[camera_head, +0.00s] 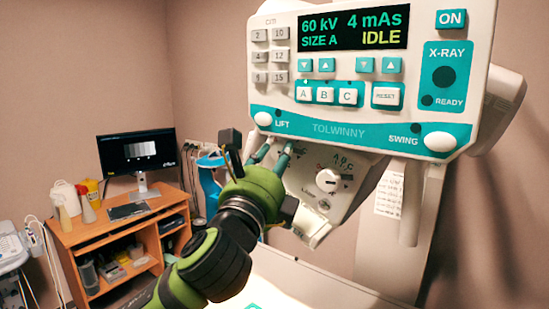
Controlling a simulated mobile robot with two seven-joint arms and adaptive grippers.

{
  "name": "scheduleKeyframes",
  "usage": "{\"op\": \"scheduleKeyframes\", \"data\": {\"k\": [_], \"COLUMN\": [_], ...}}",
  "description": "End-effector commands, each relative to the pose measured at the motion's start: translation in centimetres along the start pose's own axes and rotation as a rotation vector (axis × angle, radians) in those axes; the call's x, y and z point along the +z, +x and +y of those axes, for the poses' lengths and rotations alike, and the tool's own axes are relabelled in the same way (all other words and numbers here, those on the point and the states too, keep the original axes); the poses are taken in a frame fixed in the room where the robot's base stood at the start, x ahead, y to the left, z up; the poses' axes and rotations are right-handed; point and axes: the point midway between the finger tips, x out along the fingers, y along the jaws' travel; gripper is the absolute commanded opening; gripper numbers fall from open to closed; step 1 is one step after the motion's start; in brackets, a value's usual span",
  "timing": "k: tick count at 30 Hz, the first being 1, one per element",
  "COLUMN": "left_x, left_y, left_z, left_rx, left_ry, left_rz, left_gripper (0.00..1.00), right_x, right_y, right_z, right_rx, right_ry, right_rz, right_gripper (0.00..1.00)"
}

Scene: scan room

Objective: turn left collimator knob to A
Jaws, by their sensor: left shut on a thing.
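My left gripper (272,155) reaches up from below to the left part of the collimator face (310,165), just under the teal console strip. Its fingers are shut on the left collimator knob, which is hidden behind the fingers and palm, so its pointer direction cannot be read. A second white round knob (327,180) shows uncovered to the right, with small letter marks around its upper side. My right gripper is not in view.
The control console (372,110) hangs directly above, its display (352,30) reading 60 kV, 4 mAs, SIZE A, IDLE. The LIFT knob (263,118) and SWING knob (438,141) sit along its lower edge. A wooden desk (125,228) with a monitor (137,151) stands at left.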

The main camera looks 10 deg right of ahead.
Motion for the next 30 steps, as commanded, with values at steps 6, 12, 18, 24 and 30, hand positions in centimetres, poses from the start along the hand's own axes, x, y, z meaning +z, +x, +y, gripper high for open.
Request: {"op": "scheduleKeyframes", "data": {"k": [6, 12, 18, 24, 30], "left_x": [0.74, 0.6, 0.44, 0.33, 0.26], "left_y": [0.05, 0.03, 0.01, 0.0, -0.02], "left_z": [-0.48, -0.42, -0.32, -0.21, 0.29], "left_rx": [-0.012, -0.011, -0.009, -0.012, -0.076], "left_ry": [0.004, 0.004, 0.004, 0.012, 0.173], "left_rz": [-0.015, -0.013, -0.009, -0.008, -0.016], "left_gripper": [0.59, 0.59, 0.59, 0.59, 0.59], "right_x": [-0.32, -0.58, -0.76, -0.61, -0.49], "right_y": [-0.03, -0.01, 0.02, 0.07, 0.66], "right_z": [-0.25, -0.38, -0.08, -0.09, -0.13], "right_rx": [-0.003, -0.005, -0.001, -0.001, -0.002], "right_ry": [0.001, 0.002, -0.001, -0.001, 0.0], "right_rz": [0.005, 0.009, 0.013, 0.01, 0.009], "right_gripper": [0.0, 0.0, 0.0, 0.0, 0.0]}}
